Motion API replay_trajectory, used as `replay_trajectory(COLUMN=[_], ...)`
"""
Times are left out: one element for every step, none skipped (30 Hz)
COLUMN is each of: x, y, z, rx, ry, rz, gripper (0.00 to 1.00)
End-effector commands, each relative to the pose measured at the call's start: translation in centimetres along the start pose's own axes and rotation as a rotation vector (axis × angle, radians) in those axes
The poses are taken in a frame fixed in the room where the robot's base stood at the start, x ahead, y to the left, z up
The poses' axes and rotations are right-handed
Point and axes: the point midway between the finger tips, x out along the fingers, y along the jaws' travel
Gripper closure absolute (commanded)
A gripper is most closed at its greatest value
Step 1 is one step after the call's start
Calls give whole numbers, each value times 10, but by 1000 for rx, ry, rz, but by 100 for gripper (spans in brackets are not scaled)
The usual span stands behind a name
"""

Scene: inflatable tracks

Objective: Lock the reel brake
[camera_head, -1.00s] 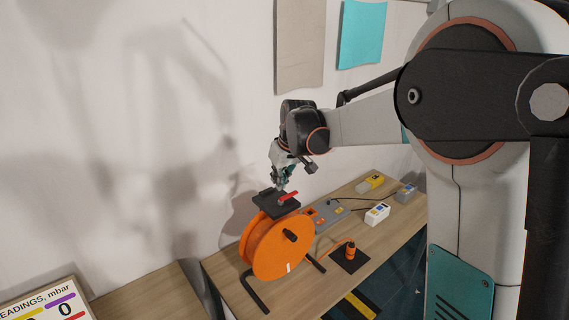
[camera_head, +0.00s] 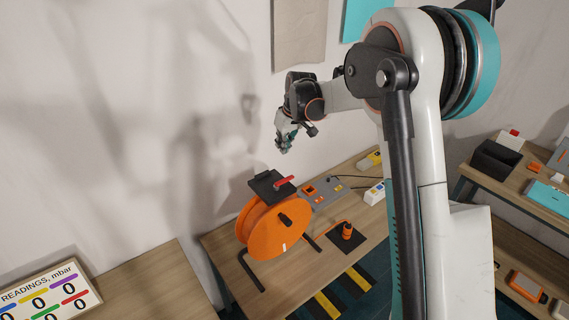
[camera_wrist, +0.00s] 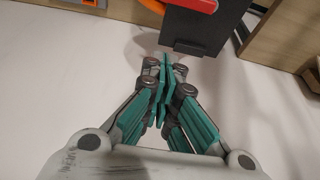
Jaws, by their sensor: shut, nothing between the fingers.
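The orange cable reel (camera_head: 270,228) stands on a black tube frame on the wooden bench. A black plate (camera_head: 264,186) sits over the top of the reel. The red brake lever (camera_head: 285,181) lies on that plate and points to the right. In the wrist view, part of the red lever (camera_wrist: 186,4) and the black plate (camera_wrist: 193,28) show at the top edge. My gripper (camera_head: 284,150) is above and behind the plate, apart from it. It also shows in the wrist view (camera_wrist: 165,62), with its teal fingers closed together and empty.
A grey panel with orange and yellow parts (camera_head: 322,191) lies behind the reel. An orange plug on a black mat (camera_head: 347,232) is to its right. The readings board (camera_head: 45,297) is at lower left. The wall is close behind.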

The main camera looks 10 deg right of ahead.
Motion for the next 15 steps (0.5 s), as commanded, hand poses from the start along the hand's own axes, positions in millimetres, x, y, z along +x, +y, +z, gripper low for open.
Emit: replay_trajectory(x=[2, 5, 8, 12, 16, 22, 27, 33, 40, 46, 52, 59, 64, 69, 76], y=[0, 0, 0, 0, 0, 0, 0, 0, 0, 0, 0, 0, 0, 0, 0], z=[0, 0, 0, -1, -1, 0, 0, -1, -1, -1, -1, -1, -1, -1, -1], rx=[0, 0, 0, 0, 0, 0, 0, 0, 0, 0, 0, 0, 0, 0, 0], ry=[0, 0, 0, 0, 0, 0, 0, 0, 0, 0, 0, 0, 0, 0, 0], rz=[0, 0, 0, 0, 0, 0, 0, 0, 0, 0, 0, 0, 0, 0, 0], gripper=[100, 100, 100, 100, 100, 100, 100, 100, 100, 100, 100, 100, 100, 100, 100])
